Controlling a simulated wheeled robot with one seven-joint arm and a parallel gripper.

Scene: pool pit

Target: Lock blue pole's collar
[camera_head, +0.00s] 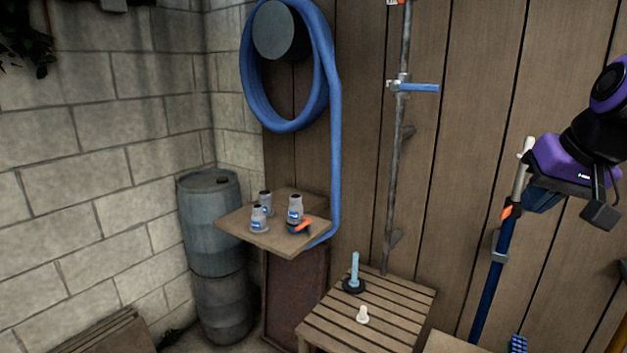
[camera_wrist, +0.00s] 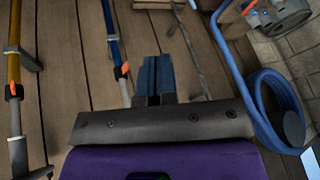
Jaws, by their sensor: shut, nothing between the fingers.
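The blue pole (camera_head: 489,285) leans against the plank wall at right in the head view, with a white upper section. Its collar with an orange lever (camera_head: 506,211) sits where the blue and white sections meet. In the wrist view the blue pole (camera_wrist: 111,35) and its orange lever (camera_wrist: 123,69) are left of my fingers. My gripper (camera_head: 541,197) is beside the upper pole, just right of the collar in the head view. Its blue fingers (camera_wrist: 157,77) are together and empty. I cannot tell whether they touch the pole or how the lever is set.
A grey wall bracket (camera_head: 499,246) is at the blue pole. A yellow pole (camera_wrist: 14,65) with another orange lever stands at left in the wrist view. A blue hose (camera_head: 335,130) hangs on the wall. A slatted table (camera_head: 375,315) and a shelf with bottles (camera_head: 270,240) stand left.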

